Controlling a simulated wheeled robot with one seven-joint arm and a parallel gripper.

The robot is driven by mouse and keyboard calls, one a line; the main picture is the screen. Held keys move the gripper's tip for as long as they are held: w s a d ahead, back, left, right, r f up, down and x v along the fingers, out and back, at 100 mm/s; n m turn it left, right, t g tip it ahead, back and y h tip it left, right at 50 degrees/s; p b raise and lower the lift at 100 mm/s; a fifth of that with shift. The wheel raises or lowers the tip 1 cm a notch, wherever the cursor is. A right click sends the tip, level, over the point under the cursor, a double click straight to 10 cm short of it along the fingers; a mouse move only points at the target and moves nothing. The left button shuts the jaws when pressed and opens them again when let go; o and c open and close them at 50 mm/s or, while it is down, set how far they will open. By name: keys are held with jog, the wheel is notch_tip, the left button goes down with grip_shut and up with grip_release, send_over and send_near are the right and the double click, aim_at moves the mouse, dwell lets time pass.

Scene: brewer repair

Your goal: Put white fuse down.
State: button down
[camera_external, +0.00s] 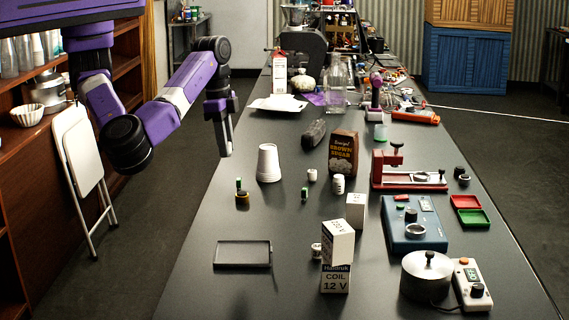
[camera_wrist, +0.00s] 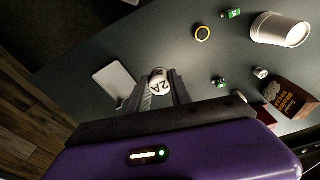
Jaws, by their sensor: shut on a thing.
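My gripper (camera_external: 224,152) hangs above the left edge of the table in the external view, pointing down. In the wrist view my gripper (camera_wrist: 160,88) is shut on the white fuse (camera_wrist: 160,81), a small round white piece whose face reads "2A". The fuse is held at the fingertips, clear of the tabletop. I cannot make out the fuse in the external view.
A flat dark tray (camera_external: 243,254) lies near the table's front left. A white cup stack (camera_external: 268,163), a ring-like part (camera_external: 242,198) and a brown sugar box (camera_external: 343,153) stand nearby.

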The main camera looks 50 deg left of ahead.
jog(key=shift+s+d+r, duration=0.1)
jog(key=shift+d+r, duration=0.05)
jog(key=shift+r, duration=0.05)
jog(key=s+d+m+b, duration=0.3)
jog(key=d, duration=0.8)
jog(key=r+n, duration=0.1)
jog(key=n, duration=0.1)
send_over(254, 255)
jog(key=f, duration=1.9)
jog(key=shift+a+f, duration=0.25)
jog(key=shift+f, duration=0.15)
jog(key=c, duration=1.2)
grip_release()
jog(key=shift+o, duration=0.2)
notch_tip(254, 255, up, 12)
jog(key=a, duration=0.1)
jog(key=shift+s+a, duration=0.2)
jog(key=shift+s, duration=0.15)
